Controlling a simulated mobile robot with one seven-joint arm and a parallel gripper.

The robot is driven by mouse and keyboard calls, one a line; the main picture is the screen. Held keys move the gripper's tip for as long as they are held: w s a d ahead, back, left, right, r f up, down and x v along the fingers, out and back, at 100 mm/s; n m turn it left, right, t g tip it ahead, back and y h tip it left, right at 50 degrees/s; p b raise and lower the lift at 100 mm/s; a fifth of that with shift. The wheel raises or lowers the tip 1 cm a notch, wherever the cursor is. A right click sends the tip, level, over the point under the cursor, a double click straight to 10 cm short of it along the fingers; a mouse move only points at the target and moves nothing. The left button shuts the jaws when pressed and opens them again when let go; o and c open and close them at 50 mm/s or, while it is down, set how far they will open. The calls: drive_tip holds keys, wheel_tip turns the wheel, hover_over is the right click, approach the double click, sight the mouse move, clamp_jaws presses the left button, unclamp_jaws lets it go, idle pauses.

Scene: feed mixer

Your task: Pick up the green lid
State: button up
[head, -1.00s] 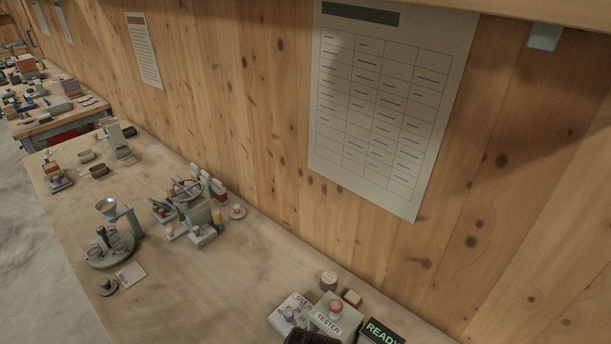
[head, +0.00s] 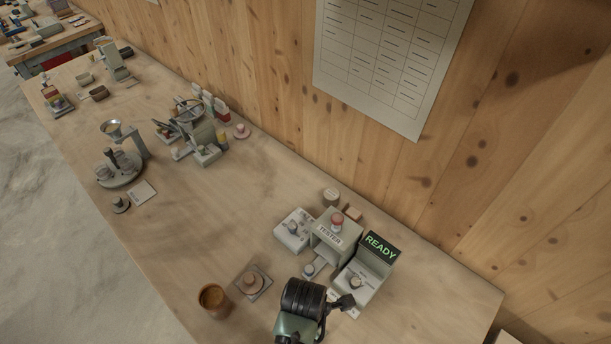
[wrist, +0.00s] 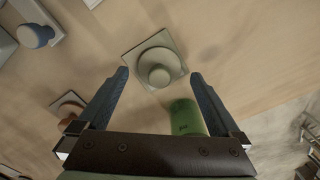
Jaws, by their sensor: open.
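My gripper (wrist: 160,82) is open and empty in the wrist view, its two blue-grey fingers apart. A green cylinder (wrist: 187,117) with a small dark mark stands near the right finger. Its lower part is hidden behind the gripper's palm, and I cannot tell whether it is the lid itself or a lidded container. A pale round knobbed piece (wrist: 158,70) on a square plate lies beyond the fingertips. In the head view no green lid shows clearly; my arm covers the front of the bench.
The tester (head: 330,238) and the box with the READY screen (head: 381,246) stand right of centre near the wall. A brown cup (head: 213,298) and a knobbed piece on a square plate (head: 253,281) are at the front. The bench's middle is clear.

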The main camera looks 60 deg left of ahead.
drive_tip(key=shift+f, duration=0.55)
